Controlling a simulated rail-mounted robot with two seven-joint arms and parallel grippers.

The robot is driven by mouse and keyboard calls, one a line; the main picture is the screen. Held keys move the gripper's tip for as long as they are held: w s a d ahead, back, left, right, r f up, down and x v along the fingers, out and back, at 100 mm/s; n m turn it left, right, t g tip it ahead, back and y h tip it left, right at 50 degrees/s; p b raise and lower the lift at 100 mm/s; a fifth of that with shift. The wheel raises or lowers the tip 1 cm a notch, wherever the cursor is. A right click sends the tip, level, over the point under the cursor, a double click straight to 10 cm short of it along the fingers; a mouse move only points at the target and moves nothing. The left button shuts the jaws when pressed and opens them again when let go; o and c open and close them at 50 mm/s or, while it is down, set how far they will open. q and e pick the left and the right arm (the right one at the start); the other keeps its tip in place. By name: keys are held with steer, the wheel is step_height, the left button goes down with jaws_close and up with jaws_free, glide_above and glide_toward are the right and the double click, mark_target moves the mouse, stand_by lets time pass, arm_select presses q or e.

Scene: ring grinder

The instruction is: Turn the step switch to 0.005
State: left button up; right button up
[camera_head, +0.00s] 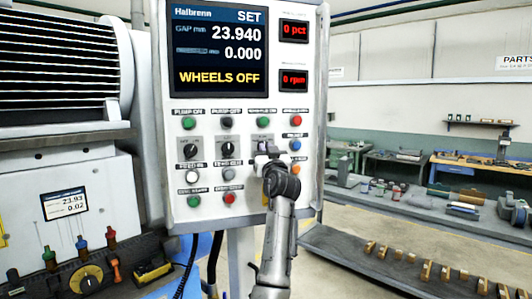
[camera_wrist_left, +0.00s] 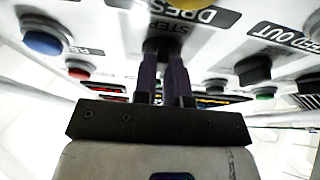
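The step switch (camera_wrist_left: 157,46) is a dark knob under an upside-down STEP label in the left wrist view. My left gripper (camera_wrist_left: 162,62) has its two dark fingers close together, one on each side of this knob, with a narrow gap between them. In the head view my left gripper (camera_head: 266,152) is up against the control panel (camera_head: 245,105), at the right end of the knob row. It hides the switch there, so the pointer and the step values cannot be read. My right gripper is in neither view.
The panel's screen (camera_head: 218,50) reads SET, 23.940, 0.000 and WHEELS OFF. Black knobs (camera_head: 190,150) and coloured buttons (camera_head: 188,123) sit close around my gripper. The grinder (camera_head: 60,80) stands at left, a shelf of brass parts (camera_head: 400,258) at lower right.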

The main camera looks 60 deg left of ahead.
arm_select(q)
steer(key=o, duration=0.4)
steer(key=b+v, duration=0.1)
steer(key=v, duration=1.2)
steer(key=shift+s+d+f, duration=0.15)
steer(key=shift+d+f, duration=0.05)
steer(key=shift+d, duration=0.1)
